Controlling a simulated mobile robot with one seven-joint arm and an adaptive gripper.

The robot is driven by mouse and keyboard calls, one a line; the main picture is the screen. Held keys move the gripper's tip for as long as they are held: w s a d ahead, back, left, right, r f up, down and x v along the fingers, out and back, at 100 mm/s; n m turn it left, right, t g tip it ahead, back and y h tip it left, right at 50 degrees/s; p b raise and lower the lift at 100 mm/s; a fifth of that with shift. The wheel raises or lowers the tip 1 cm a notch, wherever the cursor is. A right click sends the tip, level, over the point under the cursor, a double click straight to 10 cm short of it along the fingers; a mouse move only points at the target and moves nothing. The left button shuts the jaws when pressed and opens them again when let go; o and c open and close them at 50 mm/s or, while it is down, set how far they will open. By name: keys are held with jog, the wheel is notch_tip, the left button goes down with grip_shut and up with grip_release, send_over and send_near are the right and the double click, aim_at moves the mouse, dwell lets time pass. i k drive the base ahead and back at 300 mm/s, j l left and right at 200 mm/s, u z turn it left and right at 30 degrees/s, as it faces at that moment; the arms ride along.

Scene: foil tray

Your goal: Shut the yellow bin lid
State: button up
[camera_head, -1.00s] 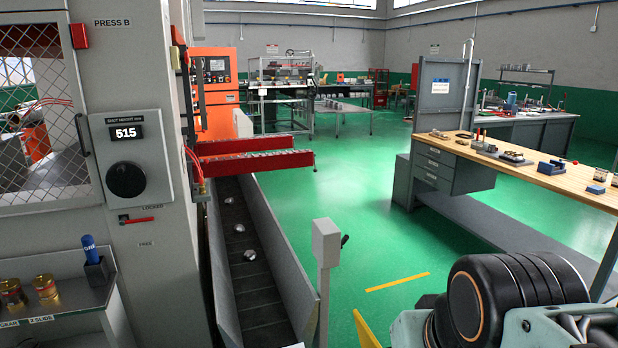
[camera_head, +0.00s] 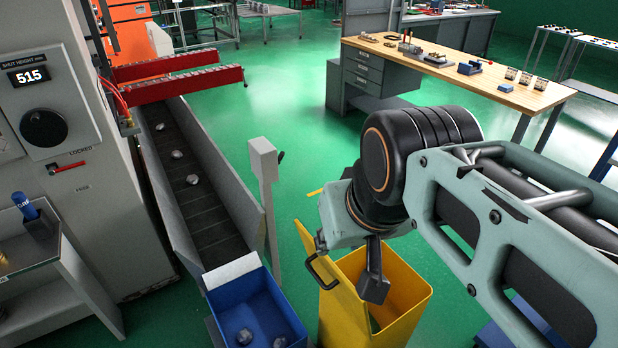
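The yellow bin (camera_head: 407,304) stands on the floor at the bottom centre of the head view. Its top is open. Its yellow lid (camera_head: 306,239) stands raised at the bin's left side, with a dark handle (camera_head: 320,271) on it. My gripper (camera_head: 374,288) hangs over the bin opening, pointing down, to the right of the lid and apart from the handle in the picture. I cannot tell whether its fingers are open or shut. My arm hides part of the bin's far side.
A blue bin (camera_head: 255,307) with metal parts stands left of the yellow bin, at the end of a conveyor chute (camera_head: 190,180). A grey post (camera_head: 264,170) rises behind the lid. A wooden-topped workbench (camera_head: 500,85) is at the back right. Green floor between is clear.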

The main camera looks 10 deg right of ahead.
aim_at(330, 276)
jog(key=k+j, duration=0.4)
jog(key=k, duration=0.2)
jog(key=k+j, duration=0.4)
jog(key=k, duration=0.2)
